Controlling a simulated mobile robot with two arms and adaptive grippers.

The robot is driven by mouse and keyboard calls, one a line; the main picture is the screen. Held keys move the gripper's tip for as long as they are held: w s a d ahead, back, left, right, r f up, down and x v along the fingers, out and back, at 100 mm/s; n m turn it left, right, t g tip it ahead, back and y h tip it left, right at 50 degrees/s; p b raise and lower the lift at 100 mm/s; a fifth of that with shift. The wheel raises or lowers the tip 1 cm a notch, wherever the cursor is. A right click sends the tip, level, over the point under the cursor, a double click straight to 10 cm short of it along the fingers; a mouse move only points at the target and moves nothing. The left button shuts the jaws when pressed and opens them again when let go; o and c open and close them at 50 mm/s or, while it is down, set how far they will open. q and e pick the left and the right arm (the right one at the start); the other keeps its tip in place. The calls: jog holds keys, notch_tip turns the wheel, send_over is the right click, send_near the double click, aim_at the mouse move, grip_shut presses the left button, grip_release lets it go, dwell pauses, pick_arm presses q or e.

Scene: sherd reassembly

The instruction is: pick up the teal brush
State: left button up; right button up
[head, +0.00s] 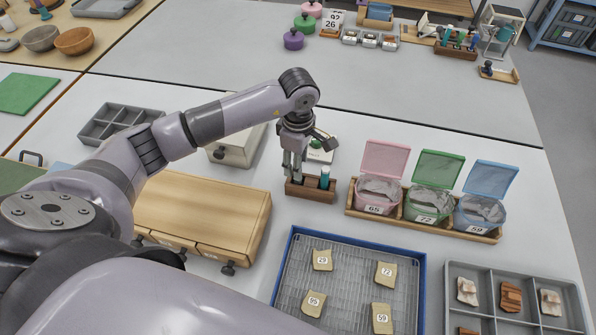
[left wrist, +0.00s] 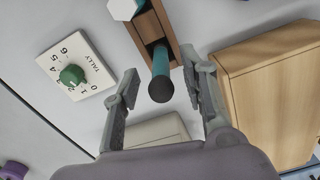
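The small wooden holder (head: 311,192) stands on the grey-white table. My left gripper (head: 294,172) is over its left part, pointing down, and hides some of what stands in it. A teal upright piece (head: 325,178) shows at the holder's right part. In the left wrist view, a teal handle with a dark round end (left wrist: 160,78) stands in the holder (left wrist: 150,22), between my open fingers (left wrist: 163,95). I see room on both sides of it. I cannot tell whether it is a brush, as its lower end is hidden. My right gripper is not in view.
A white tally board with a green knob (left wrist: 72,75) lies close by. The wooden drawer box (head: 205,207) is left of the holder. Lidded bins in a wooden rack (head: 425,222) stand right. A blue-rimmed tray (head: 354,240) with numbered sherds lies in front.

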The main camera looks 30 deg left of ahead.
pick_arm(q)
jog(key=shift+f, duration=1.4)
jog(key=shift+c, duration=0.4)
grip_shut()
